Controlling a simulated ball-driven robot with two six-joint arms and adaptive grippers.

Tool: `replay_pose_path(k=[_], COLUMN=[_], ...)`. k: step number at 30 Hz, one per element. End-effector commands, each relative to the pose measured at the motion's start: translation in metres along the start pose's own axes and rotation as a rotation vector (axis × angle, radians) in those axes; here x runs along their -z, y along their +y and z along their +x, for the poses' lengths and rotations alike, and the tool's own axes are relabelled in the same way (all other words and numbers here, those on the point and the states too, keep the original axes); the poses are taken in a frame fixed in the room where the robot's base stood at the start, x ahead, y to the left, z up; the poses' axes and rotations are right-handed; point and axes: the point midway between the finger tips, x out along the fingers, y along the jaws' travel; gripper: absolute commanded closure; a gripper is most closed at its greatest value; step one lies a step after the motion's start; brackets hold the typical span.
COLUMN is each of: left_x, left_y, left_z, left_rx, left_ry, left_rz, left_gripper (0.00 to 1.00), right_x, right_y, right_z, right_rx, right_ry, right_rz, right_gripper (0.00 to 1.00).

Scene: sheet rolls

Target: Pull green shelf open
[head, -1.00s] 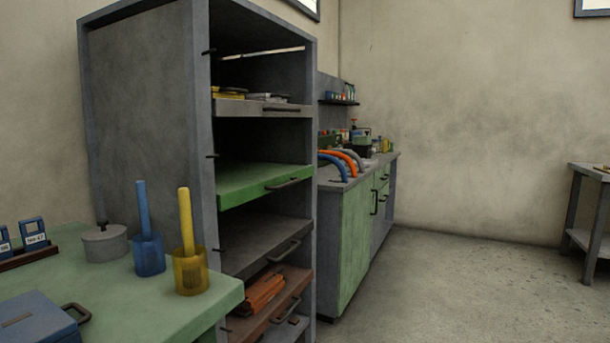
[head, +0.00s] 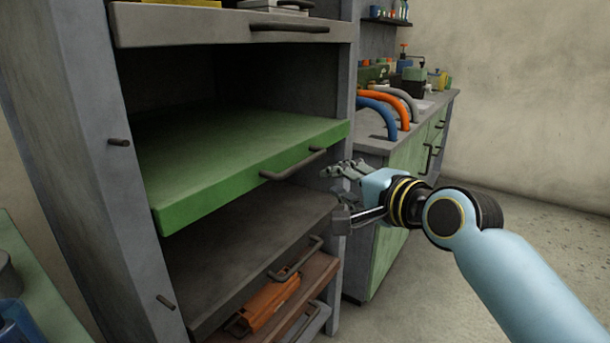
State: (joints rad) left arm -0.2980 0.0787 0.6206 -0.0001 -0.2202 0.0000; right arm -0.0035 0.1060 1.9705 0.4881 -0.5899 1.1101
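The green shelf (head: 225,160) sits in the grey cabinet, with a dark bar handle (head: 293,164) on its front edge near the right end. The shelf is empty on top. My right gripper (head: 335,192) comes in from the right, just right of the handle and a little below it. Its fingers are spread apart and nothing is between them. It appears apart from the handle. My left gripper is not in view.
A grey shelf with a handle (head: 288,27) is above, and a dark grey shelf (head: 245,245) is below. A lower brown shelf holds orange items (head: 270,302). A cabinet upright stands behind my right gripper. A workbench with curved hoses (head: 385,112) is beyond, with free floor at right.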

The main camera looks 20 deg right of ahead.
Motion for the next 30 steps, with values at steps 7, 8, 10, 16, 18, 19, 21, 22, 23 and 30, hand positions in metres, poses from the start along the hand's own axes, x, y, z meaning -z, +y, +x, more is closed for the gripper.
replay_pose_path(k=[7, 8, 10, 16, 18, 19, 21, 22, 23, 30], left_x=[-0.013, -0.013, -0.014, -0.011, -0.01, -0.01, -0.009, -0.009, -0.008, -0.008], left_y=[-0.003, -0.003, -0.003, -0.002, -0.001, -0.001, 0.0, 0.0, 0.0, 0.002], left_z=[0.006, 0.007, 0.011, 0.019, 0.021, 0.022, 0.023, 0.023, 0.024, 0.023], left_rx=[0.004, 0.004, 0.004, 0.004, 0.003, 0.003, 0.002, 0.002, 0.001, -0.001], left_ry=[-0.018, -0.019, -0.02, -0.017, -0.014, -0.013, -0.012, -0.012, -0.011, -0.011], left_rz=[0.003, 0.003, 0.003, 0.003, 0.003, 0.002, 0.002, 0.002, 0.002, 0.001], left_gripper=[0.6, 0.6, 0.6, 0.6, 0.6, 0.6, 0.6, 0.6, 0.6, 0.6], right_x=[-0.002, -0.002, -0.002, -0.002, -0.002, -0.002, -0.002, -0.002, -0.002, -0.002], right_y=[-0.018, -0.019, -0.018, -0.019, -0.019, -0.019, -0.02, -0.02, -0.02, -0.021], right_z=[0.022, 0.028, 0.043, 0.081, 0.09, 0.094, 0.1, 0.102, 0.103, 0.105], right_rx=[0.033, 0.033, 0.032, 0.031, 0.03, 0.031, 0.03, 0.03, 0.031, 0.03], right_ry=[-0.007, -0.008, -0.007, -0.007, -0.006, -0.005, -0.005, -0.005, -0.005, -0.005], right_rz=[0.028, 0.028, 0.027, 0.024, 0.024, 0.024, 0.023, 0.023, 0.022, 0.022], right_gripper=[0.77, 0.77, 0.77, 0.77, 0.77, 0.77, 0.77, 0.77, 0.77, 0.77])
